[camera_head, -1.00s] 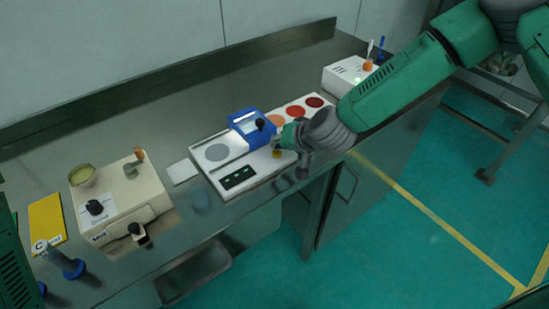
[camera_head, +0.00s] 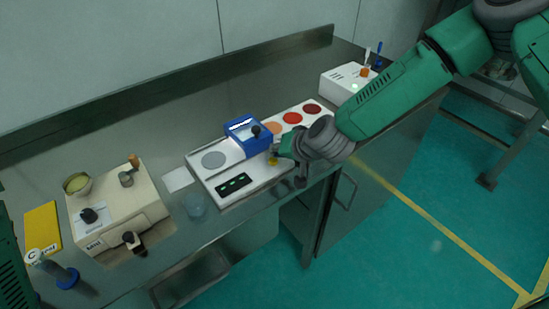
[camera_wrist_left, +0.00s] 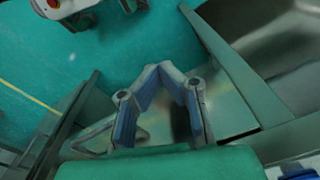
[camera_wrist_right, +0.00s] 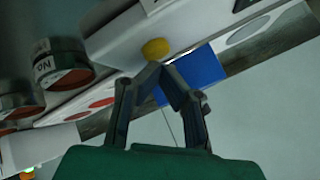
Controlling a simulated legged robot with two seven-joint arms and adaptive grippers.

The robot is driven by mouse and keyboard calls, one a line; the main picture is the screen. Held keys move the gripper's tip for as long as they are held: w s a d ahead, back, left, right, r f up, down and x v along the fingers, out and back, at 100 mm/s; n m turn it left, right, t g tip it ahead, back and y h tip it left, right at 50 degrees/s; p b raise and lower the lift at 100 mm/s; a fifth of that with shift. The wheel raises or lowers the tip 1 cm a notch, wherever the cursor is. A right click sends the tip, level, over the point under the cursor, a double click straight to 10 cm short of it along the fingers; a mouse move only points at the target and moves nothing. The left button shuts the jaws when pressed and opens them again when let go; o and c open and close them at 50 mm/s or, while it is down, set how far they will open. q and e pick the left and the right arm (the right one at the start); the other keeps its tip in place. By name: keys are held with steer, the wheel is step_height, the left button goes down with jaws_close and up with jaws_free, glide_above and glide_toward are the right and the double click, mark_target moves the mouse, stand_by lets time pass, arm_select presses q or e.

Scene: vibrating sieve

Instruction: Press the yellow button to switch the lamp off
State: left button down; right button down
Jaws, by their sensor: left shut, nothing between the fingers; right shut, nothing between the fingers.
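The yellow button (camera_head: 273,161) sits at the front edge of a white panel (camera_head: 258,181) on the bench. It also shows as a yellow dome in the right wrist view (camera_wrist_right: 155,48). My right gripper (camera_wrist_right: 155,68) is shut and empty, its tips close to the button; I cannot tell whether they touch. In the head view the right gripper (camera_head: 278,150) partly covers the area beside the button. My left gripper (camera_wrist_left: 172,70) is shut and empty, over the floor and the bench's front side. I cannot identify which light is the lamp; a small glow (camera_head: 355,87) shows on the white box.
A blue device (camera_head: 246,139) stands on the panel behind the button, beside orange and red discs (camera_head: 292,118). A beige machine (camera_head: 118,213) stands at the left, with a clear cup (camera_head: 196,204) between. A white box (camera_head: 343,82) is at the far right.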

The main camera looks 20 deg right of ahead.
steer(key=shift+a+r, duration=0.1)
steer(key=shift+a, duration=0.6)
steer(key=shift+a+f, duration=0.1)
steer(key=shift+f, duration=0.15)
steer(key=shift+s+d+f+b, duration=0.1)
steer(key=shift+d+f+b, duration=0.1)
steer(key=shift+d+b, duration=0.15)
steer(key=shift+d, duration=0.45)
steer(key=shift+a+r+p, duration=0.4)
steer(key=shift+a, duration=0.25)
arm_select(q)
steer(key=shift+a, duration=0.5)
arm_select(e)
steer(key=shift+a+r, duration=0.15)
steer(key=shift+a, duration=0.15)
